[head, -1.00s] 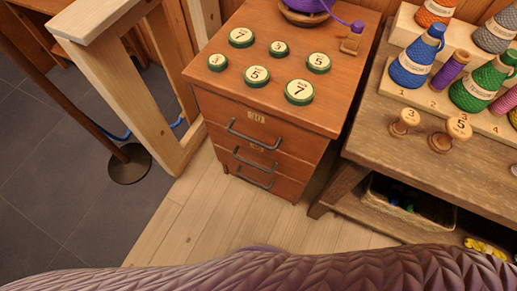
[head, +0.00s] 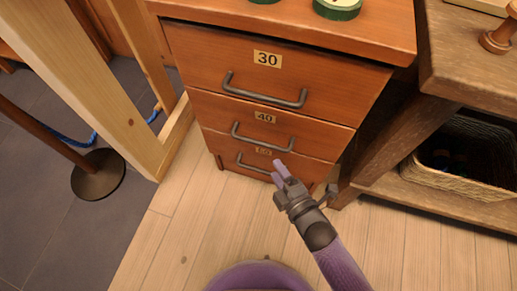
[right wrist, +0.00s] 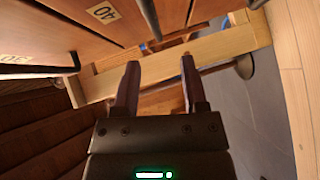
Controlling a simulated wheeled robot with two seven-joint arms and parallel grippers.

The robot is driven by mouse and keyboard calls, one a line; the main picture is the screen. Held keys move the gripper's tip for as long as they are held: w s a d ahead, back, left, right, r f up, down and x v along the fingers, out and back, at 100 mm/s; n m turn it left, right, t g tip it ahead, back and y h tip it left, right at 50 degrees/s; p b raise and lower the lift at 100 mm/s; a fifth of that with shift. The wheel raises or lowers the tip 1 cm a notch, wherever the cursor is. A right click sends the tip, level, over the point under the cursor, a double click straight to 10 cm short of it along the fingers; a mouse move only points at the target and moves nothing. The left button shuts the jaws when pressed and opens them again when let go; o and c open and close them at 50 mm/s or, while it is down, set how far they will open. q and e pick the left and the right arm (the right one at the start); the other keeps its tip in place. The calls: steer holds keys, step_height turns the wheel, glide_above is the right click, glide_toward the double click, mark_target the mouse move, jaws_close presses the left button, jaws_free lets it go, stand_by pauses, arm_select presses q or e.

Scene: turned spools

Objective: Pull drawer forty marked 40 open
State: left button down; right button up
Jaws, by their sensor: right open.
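A wooden drawer cabinet stands in the head view with three drawers stacked. The middle drawer, marked 40 (head: 215,113), is shut and has a dark bar handle (head: 262,140). Its 40 label (right wrist: 103,12) and a handle (right wrist: 149,18) also show in the right wrist view. The drawer marked 30 (head: 315,82) is above it, and a lower drawer has a label too small to read. My right gripper (head: 279,170) is open and empty, in front of the cabinet and apparently apart from the handles. It also shows in the right wrist view (right wrist: 158,85). My left gripper is not seen.
A wooden frame (head: 118,90) stands left of the cabinet. A post base (head: 98,175) sits on the dark floor. At right is a wooden bench (head: 450,60) with a woven basket (head: 440,175) on its lower shelf. The plank floor in front is clear.

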mark_target(259, 142)
steer(key=b+x, duration=0.2)
steer(key=x, duration=0.2)
steer(key=b+x, duration=0.2)
steer(key=x, duration=0.3)
steer(key=shift+w+a+r, duration=0.15)
steer(key=shift+w+r, duration=0.05)
steer(key=shift+w, duration=0.05)
steer(key=shift+w+a+b, duration=0.1)
steer(key=shift+w+b, duration=0.15)
steer(key=shift+b, duration=0.1)
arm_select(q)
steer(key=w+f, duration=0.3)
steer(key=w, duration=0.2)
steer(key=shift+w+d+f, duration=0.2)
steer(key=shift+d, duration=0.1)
arm_select(e)
jaws_close()
